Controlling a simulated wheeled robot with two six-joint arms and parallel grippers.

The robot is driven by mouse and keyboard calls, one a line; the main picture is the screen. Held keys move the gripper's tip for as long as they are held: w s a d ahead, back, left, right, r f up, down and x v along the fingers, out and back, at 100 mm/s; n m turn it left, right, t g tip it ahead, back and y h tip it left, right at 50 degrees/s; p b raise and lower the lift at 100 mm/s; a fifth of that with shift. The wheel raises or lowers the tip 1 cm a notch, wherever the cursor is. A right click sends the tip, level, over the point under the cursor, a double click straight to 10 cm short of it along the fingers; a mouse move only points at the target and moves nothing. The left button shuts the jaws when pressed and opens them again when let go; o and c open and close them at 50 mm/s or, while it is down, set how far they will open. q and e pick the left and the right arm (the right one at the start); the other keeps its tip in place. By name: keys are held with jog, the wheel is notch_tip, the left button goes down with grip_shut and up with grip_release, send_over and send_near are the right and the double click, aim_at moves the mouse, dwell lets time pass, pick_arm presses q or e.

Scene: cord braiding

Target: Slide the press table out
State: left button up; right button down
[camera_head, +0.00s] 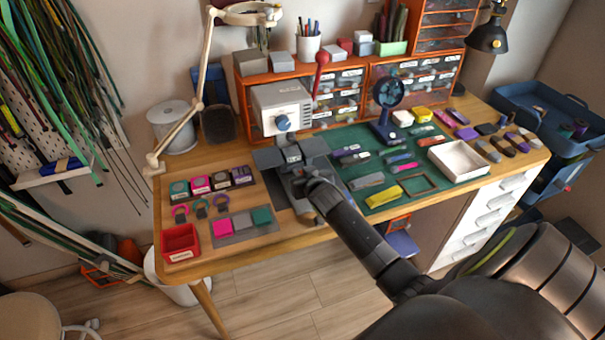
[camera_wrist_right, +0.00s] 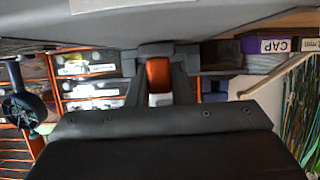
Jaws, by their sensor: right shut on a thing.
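The press is a white box (camera_head: 290,100) with a blue knob and a red-tipped lever (camera_head: 322,62), at the back of the wooden desk. My right gripper (camera_head: 303,183) is in front of it, at the grey press table (camera_head: 268,157) low on its front. In the right wrist view my right gripper's fingers (camera_wrist_right: 158,95) are close together around a small orange-red piece (camera_wrist_right: 158,74), seemingly the press table's handle. My gripper and arm hide much of the press table's front in the head view. My left gripper does not show.
A green mat (camera_head: 358,141) with small parts and a white tray (camera_head: 458,160) lies to the right. Labelled spools and a red bin (camera_head: 180,242) are on the left. Orange drawer units (camera_head: 417,75) line the back.

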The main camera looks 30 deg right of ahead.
jog(key=shift+s+a, duration=0.1)
jog(key=shift+s, duration=0.25)
jog(key=s+a+p, duration=0.1)
jog(key=s, duration=0.2)
jog(key=s+p, duration=0.2)
jog(key=s, duration=0.2)
jog(key=s+a+p, duration=0.1)
jog(key=s+p, duration=0.1)
jog(key=s, duration=0.2)
jog(key=shift+s+a, duration=0.25)
jog(key=shift+a, duration=0.1)
jog(key=shift+s+a+f, duration=0.1)
jog(key=shift+s, duration=0.2)
jog(key=c, duration=1.3)
grip_release()
jog(key=shift+s, duration=0.15)
jog(key=v, duration=1.7)
jog(key=shift+s+a+b, duration=0.1)
jog(key=shift+a+b, duration=0.05)
jog(key=shift+b, duration=0.25)
